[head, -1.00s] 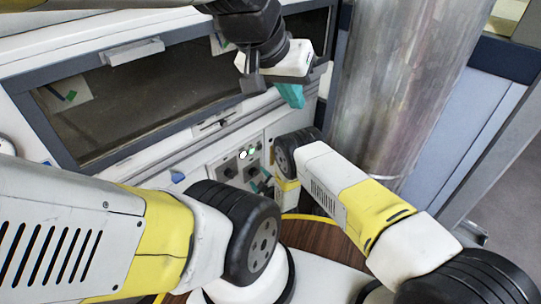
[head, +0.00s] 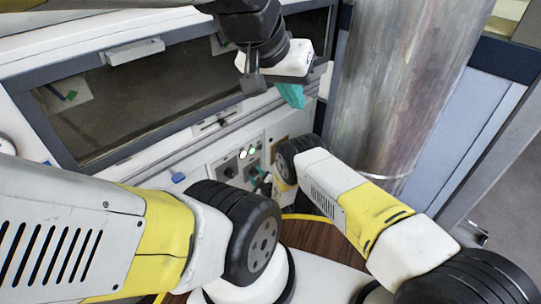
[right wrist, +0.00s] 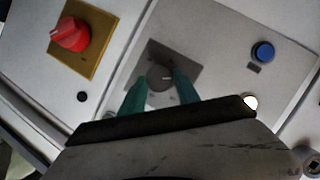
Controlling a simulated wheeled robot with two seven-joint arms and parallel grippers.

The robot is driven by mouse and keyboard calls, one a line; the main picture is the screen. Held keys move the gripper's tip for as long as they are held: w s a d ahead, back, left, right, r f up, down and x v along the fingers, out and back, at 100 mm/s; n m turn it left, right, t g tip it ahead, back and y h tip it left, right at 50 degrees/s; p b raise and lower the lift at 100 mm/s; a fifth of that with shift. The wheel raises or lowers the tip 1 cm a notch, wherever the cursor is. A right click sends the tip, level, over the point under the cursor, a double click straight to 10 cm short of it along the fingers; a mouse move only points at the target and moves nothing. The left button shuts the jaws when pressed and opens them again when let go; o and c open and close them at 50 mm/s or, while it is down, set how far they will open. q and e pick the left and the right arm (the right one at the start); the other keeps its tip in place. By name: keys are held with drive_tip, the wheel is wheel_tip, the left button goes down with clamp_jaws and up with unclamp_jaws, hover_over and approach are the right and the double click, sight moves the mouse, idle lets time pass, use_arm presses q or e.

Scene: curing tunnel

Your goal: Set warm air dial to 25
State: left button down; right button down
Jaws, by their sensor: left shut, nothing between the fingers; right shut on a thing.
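A round grey dial (right wrist: 160,77) with a pale pointer mark sits on a dark square plate (right wrist: 187,68) on the white control panel (right wrist: 215,30). My right gripper (right wrist: 158,88) has its teal fingers on either side of this dial and is shut on it. I cannot read any label or scale there. In the head view my right gripper (head: 260,176) is at the panel, partly hidden by its own wrist. My left gripper (head: 291,96) is shut and empty, with teal fingers, higher up in front of the oven-like window and away from the dial.
Near the dial are a red knob (right wrist: 72,35) on a yellow plate, a blue button (right wrist: 263,52) and a small black button (right wrist: 82,97). Lit lamps (head: 247,152) show on the panel. A large metal duct (head: 395,80) stands at the right. A wide dark window (head: 170,90) is above.

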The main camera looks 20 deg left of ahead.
drive_tip(key=shift+w+d, duration=0.1)
drive_tip(key=shift+w, duration=0.05)
drive_tip(key=shift+w+r+m+g, duration=0.2)
drive_tip(key=shift+m+g, duration=0.5)
drive_tip(key=shift+m, duration=0.3)
drive_tip(key=shift+w+d+m+g, duration=0.1)
drive_tip(key=shift+d+m+g, duration=0.1)
drive_tip(key=shift+m+g, duration=0.85)
drive_tip(key=m+g+y, duration=0.1)
drive_tip(key=m+g, duration=0.1)
drive_tip(key=m, duration=0.1)
drive_tip(key=shift+m+g+y, duration=0.25)
drive_tip(key=shift+y, duration=0.05)
drive_tip(key=shift+f, duration=0.1)
drive_tip(key=c, duration=0.9)
unclamp_jaws()
